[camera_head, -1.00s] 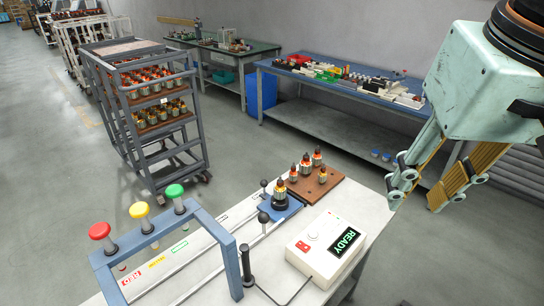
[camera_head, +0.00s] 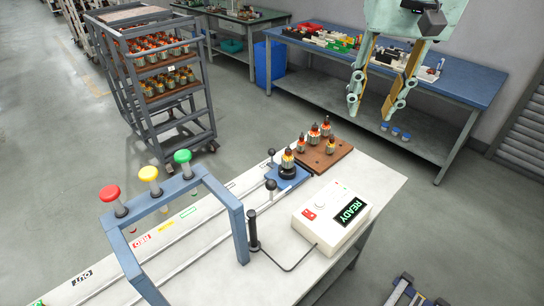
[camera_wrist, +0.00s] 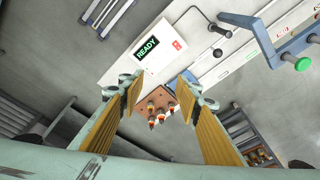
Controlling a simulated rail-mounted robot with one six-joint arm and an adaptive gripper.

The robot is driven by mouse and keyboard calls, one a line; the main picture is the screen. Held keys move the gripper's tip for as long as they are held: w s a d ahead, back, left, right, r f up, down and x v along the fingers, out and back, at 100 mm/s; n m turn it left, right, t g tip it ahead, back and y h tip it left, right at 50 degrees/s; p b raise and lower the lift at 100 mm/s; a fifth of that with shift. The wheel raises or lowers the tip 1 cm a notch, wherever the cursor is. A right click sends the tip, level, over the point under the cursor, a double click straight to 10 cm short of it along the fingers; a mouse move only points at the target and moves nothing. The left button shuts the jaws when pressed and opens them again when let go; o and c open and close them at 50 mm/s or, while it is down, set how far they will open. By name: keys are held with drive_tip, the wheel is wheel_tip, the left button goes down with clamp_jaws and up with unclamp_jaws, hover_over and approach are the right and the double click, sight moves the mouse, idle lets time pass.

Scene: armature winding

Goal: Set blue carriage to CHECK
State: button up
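The blue carriage (camera_head: 283,183) sits at the far end of a pale slide track (camera_head: 190,227) on the white bench. It carries one upright armature (camera_head: 288,163), and black ball-knob levers (camera_head: 271,185) stand beside it. Coloured labels lie along the track, including a red one (camera_head: 141,241) and one marked OUT (camera_head: 82,278); I cannot read a CHECK label. My gripper (camera_head: 378,110) is open and empty, above and well apart from the carriage, to its upper right in the head view.
A control box (camera_head: 331,218) reads READY. A brown tray (camera_head: 326,158) with several armatures adjoins the carriage. A blue frame (camera_head: 238,222) with red, yellow and green buttons spans the track. A black upright handle (camera_head: 253,232) stands nearby. A rack (camera_head: 160,85) is behind.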

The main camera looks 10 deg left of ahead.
drive_tip(key=w+a+f, duration=0.4)
drive_tip(key=w+a, duration=0.1)
drive_tip(key=w, duration=0.5)
drive_tip(key=m+g+b, duration=0.1)
drive_tip(key=g+b, duration=0.1)
hover_over(272, 155)
drive_tip(key=w, duration=0.2)
wheel_tip(272, 155, down, 26)
drive_tip(key=shift+s+a+f, duration=0.1)
drive_tip(key=shift+s+f, duration=0.05)
drive_tip(key=shift+f, duration=0.1)
drive_tip(key=shift+f, duration=0.15)
drive_tip(key=shift+f+b, duration=0.9)
drive_tip(key=shift+f, duration=5.9)
drive_tip(key=shift+c, duration=0.7)
clamp_jaws()
